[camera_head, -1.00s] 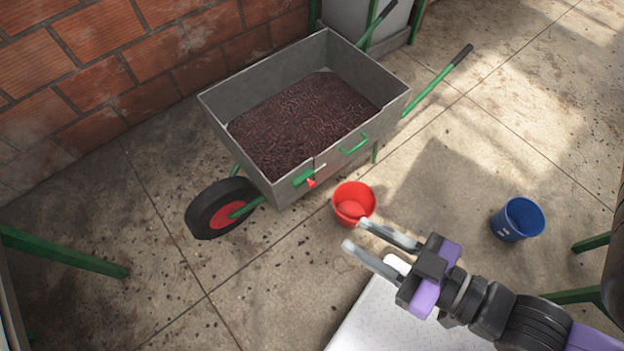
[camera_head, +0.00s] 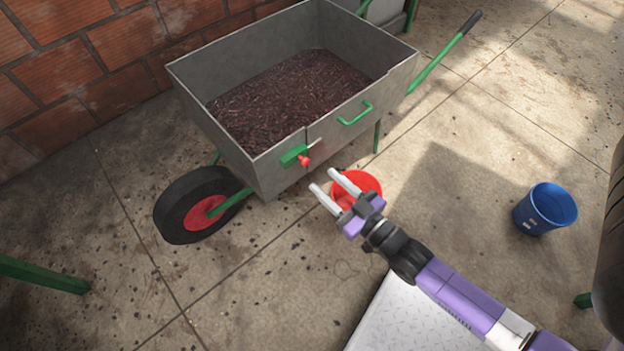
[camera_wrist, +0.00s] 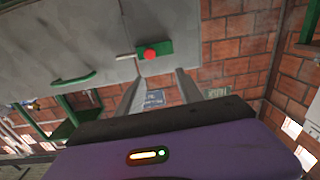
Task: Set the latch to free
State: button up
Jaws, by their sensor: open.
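The latch (camera_head: 296,156) is a green plate with a red knob and a pale bar, on the side of the grey wheelbarrow tub (camera_head: 222,124) near its front corner. In the wrist view the latch (camera_wrist: 154,49) shows just above and between my fingers, its red knob facing me and the pale bar pointing left. My gripper (camera_head: 324,182) is open and empty, a little below and to the right of the latch, apart from it. It also shows in the wrist view (camera_wrist: 158,82), with both fingers pointing toward the tub side.
A green handle (camera_head: 356,114) is on the same tub side, right of the latch. A red bucket (camera_head: 360,184) stands on the floor behind my gripper, and a blue bucket (camera_head: 545,208) farther right. A brick wall (camera_head: 85,60) runs behind the wheelbarrow.

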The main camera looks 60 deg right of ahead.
aim_at(307, 163)
jog(key=shift+m+h, duration=0.3)
jog(key=shift+m, duration=0.1)
jog(key=w+d, duration=0.1)
jog(key=w, duration=0.1)
jog(key=w+d+f, duration=0.1)
jog(key=w, duration=0.1)
jog(key=w+d+f+b, duration=0.1)
jog(key=w, duration=0.2)
jog(key=shift+d+f, duration=0.1)
jog(key=shift+f, duration=0.1)
jog(key=shift+c, duration=0.2)
grip_shut()
dwell(0.9)
